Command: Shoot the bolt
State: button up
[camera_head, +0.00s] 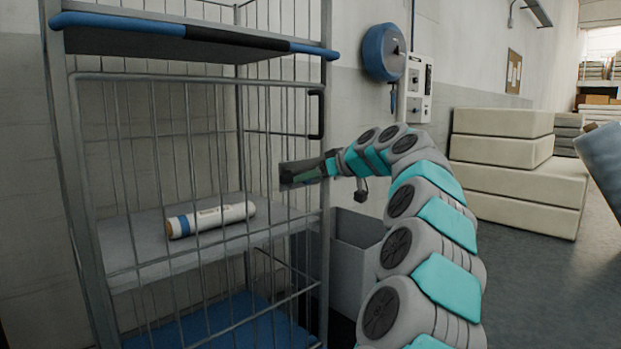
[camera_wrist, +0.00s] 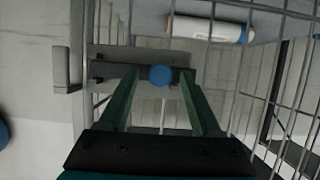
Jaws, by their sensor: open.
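The bolt (camera_wrist: 105,70) is a dark horizontal bar on a grey plate on the cage door, with a round blue knob (camera_wrist: 160,75) in the wrist view. My gripper (camera_wrist: 160,80) is open, with one green finger on each side of the knob. The knob sits between the fingertips with room on both sides; I cannot tell whether either finger touches the bar. In the head view my gripper (camera_head: 298,174) is at the right edge of the mesh door (camera_head: 205,79) and mostly hides the bolt. A grey bracket (camera_wrist: 62,70) stands left of the bar.
A wadding roll (camera_head: 211,219) lies on the shelf (camera_head: 130,257) behind the mesh. A black handle (camera_head: 318,115) is above my gripper. A grey bin (camera_head: 358,262) stands right of the cage. Cream foam blocks (camera_head: 510,175) are stacked farther right.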

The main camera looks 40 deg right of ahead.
jog(key=shift+w, duration=0.15)
grip_shut()
dwell(0.4)
dwell(1.0)
